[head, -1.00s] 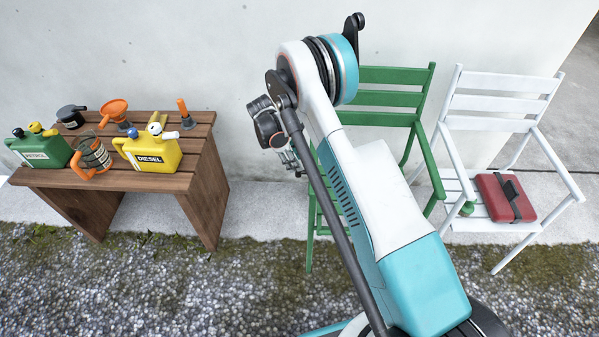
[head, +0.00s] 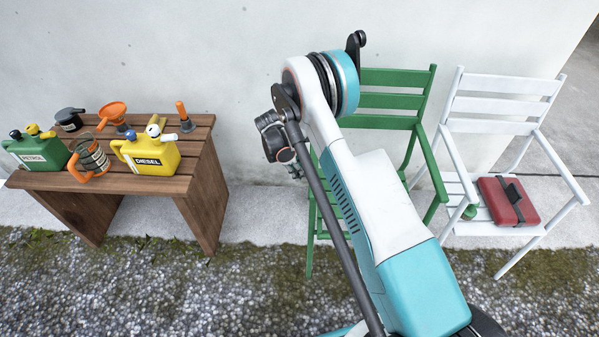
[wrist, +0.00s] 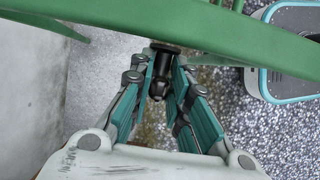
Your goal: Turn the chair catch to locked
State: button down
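In the wrist view, a small black catch (wrist: 159,86) with a rounded end hangs by the green chair's rail (wrist: 215,35). My gripper (wrist: 163,76) has one teal-padded finger on each side of it, with the fingertips very close to it. Whether both fingers press on the catch is unclear. The lock marking, if any, is not visible. In the head view the green chair (head: 392,102) stands against the wall, partly hidden by my arm. My gripper is mostly hidden behind my arm there, and the catch cannot be made out.
A white chair (head: 502,103) stands to the right with a red case (head: 508,201) on its seat. A wooden bench (head: 205,195) on the left bears a yellow diesel can (head: 150,155), a green petrol can (head: 38,153), funnels and other items. The gravel (head: 150,285) in front is clear.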

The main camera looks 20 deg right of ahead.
jog(key=shift+s+t, duration=0.1)
jog(key=shift+t, duration=0.2)
jog(key=t, duration=0.1)
jog(key=t+h, duration=0.1)
jog(key=t, duration=0.1)
jog(key=shift+s+a+m, duration=0.15)
jog(key=shift+s+m, duration=0.15)
jog(key=shift+m, duration=0.1)
jog(key=shift+s+f+m+t+h, duration=0.15)
jog(key=shift+t+h, duration=0.15)
jog(key=shift+t, duration=0.4)
jog(key=shift+f+m+t+h, duration=0.15)
jog(key=shift+t+h, duration=0.15)
jog(key=shift+t, duration=0.4)
jog(key=shift+r, duration=0.1)
jog(key=c, duration=1.5)
grip_release()
jog(key=shift+a, duration=0.1)
jog(key=v, duration=1.2)
jog(key=shift+s, duration=0.1)
